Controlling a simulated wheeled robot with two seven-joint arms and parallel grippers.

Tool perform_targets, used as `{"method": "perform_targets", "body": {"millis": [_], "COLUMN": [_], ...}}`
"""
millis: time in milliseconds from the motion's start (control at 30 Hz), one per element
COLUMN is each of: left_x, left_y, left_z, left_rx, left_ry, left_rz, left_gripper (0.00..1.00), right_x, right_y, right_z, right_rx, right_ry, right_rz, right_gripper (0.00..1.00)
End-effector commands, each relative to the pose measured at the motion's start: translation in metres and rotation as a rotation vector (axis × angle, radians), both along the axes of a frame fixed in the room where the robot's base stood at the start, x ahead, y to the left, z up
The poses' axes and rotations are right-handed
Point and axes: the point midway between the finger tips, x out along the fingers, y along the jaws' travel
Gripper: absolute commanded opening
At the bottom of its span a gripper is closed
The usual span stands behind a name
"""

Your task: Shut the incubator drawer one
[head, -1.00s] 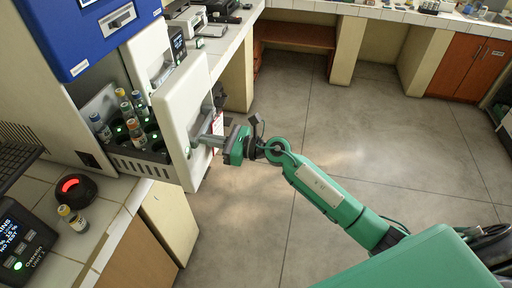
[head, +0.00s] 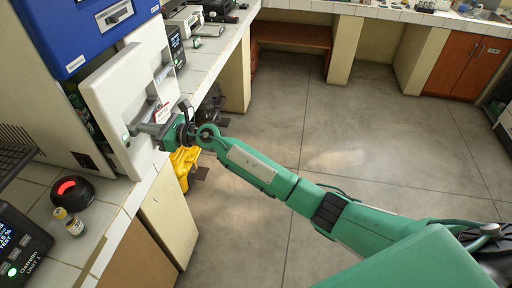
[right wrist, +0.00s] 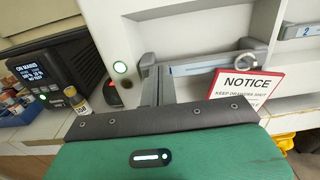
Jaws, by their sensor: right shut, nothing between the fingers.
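In the right wrist view the fingers (right wrist: 158,88) point at the white front, near the grey bar handle (right wrist: 195,68) and a green-lit button (right wrist: 121,67). Whether they touch the panel I cannot tell. My left gripper is not in view.
A red-lit black puck (head: 72,190), a capped vial (head: 68,221) and a black display unit (head: 20,245) stand on the tiled counter. A red-edged notice card (right wrist: 245,88) hangs by the handle. A yellow object (head: 183,166) is on the floor below. The floor to the right is clear.

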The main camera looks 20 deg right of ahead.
Motion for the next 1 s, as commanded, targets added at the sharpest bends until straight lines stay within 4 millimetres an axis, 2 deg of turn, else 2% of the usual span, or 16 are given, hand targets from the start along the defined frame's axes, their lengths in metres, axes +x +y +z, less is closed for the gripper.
{"method": "perform_targets", "body": {"millis": [200,500,1000], "left_x": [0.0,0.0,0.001], "left_y": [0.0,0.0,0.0], "left_z": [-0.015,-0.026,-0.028], "left_rx": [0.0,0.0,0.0], "left_ry": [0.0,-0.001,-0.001], "left_rz": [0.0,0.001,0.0], "left_gripper": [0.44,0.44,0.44], "right_x": [0.019,0.035,0.041], "right_y": [0.029,0.053,0.06], "right_z": [-0.002,-0.001,0.003], "right_rx": [0.0,0.001,0.003], "right_ry": [0.0,0.001,-0.003], "right_rz": [0.001,0.001,-0.001], "right_gripper": [0.0,0.0,0.0]}}
